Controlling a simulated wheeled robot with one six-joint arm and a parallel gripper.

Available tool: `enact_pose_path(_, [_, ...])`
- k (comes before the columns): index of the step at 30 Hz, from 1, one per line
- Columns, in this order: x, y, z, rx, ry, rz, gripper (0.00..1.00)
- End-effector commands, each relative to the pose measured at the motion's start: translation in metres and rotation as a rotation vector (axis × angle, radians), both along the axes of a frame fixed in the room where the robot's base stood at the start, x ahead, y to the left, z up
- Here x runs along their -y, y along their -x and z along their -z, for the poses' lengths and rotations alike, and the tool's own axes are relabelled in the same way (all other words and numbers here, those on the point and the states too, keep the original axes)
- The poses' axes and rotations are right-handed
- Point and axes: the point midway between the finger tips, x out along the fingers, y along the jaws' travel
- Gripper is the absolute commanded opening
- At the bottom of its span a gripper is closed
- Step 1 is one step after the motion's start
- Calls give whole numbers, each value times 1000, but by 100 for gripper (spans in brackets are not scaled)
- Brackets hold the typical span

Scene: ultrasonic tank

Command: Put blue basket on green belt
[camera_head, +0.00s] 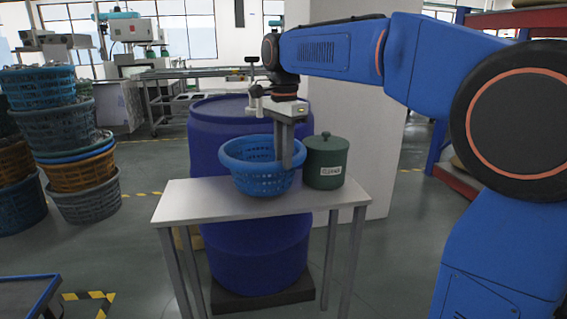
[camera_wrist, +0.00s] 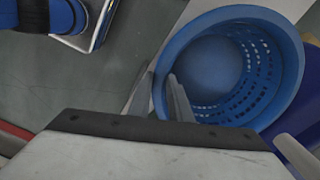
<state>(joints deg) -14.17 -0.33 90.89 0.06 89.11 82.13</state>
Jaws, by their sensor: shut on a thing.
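The blue basket (camera_head: 258,181) stands upright on a small white table in the head view. It is round, with slotted walls, and looks empty. My gripper (camera_head: 286,160) points down at its right side and is shut on the basket's rim. In the wrist view, the fingers (camera_wrist: 163,85) sit either side of the rim at the left of the basket (camera_wrist: 205,72). A fingertip inside the basket is partly hidden in the head view. I cannot make out a green belt in either view.
A green lidded canister (camera_head: 326,164) stands close right of the basket on the white table (camera_head: 195,206). A large blue barrel (camera_head: 215,140) is right behind the table. Stacked baskets (camera_head: 62,128) stand at the left. Open floor lies left of the table.

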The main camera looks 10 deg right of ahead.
Motion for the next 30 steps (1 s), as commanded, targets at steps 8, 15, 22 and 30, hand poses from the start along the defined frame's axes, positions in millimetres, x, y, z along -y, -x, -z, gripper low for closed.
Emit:
enact_pose_path(8, [0, 0, 21, 0, 0, 0, 0])
enact_pose_path(15, [0, 0, 23, 0, 0, 0, 0])
enact_pose_path(22, [0, 0, 23, 0, 0, 0, 37])
enact_pose_path(30, [0, 0, 18, 0, 0, 0, 37])
